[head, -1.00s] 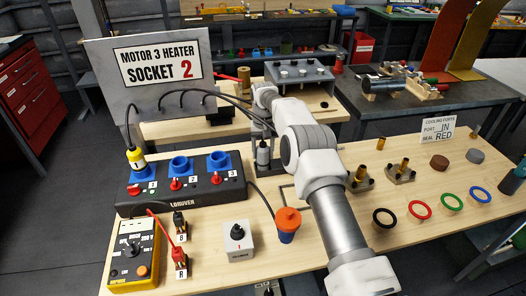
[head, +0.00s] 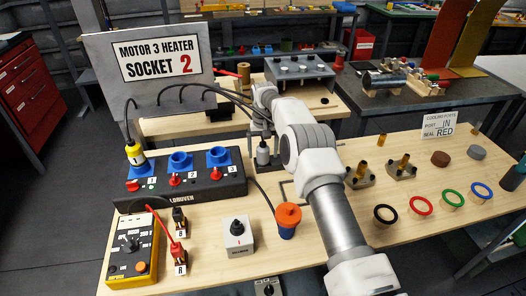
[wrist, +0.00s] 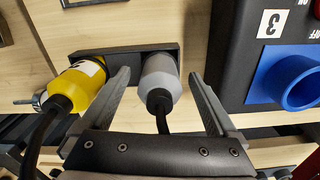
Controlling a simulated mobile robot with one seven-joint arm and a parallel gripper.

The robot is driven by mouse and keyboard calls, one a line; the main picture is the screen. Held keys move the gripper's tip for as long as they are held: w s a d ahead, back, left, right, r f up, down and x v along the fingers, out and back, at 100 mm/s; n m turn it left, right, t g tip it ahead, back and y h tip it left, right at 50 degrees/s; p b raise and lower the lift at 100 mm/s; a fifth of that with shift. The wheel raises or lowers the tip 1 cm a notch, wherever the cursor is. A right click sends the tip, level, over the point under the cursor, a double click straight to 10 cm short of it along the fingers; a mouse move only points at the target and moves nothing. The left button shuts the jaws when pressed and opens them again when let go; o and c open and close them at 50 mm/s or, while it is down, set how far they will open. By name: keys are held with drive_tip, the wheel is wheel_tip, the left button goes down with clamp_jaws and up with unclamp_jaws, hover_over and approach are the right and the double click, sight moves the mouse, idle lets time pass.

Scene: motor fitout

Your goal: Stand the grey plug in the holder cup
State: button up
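The grey plug (wrist: 160,80) is in the wrist view with its dark cable running toward my gripper. Its far end meets a dark rack (wrist: 125,53). My gripper (wrist: 160,82) has one finger on each side of the plug, with visible gaps, so it is open around it and not gripping. A yellow plug (wrist: 78,84) with a dark cable sits just outside the left finger. In the head view my gripper is low beside the socket box, and the arm hides much there.
The black socket box (head: 180,195) has three blue sockets, and a yellow plug (head: 136,155) is in socket 1. The sign (head: 160,60) reads socket 2. A yellow meter (head: 133,250) and a grey switch box (head: 238,237) stand in front. Coloured rings lie at the right.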

wheel_tip(320, 180, up, 17)
drive_tip(key=p, duration=0.4)
drive_tip(key=shift+r, duration=0.2)
idle(0.3)
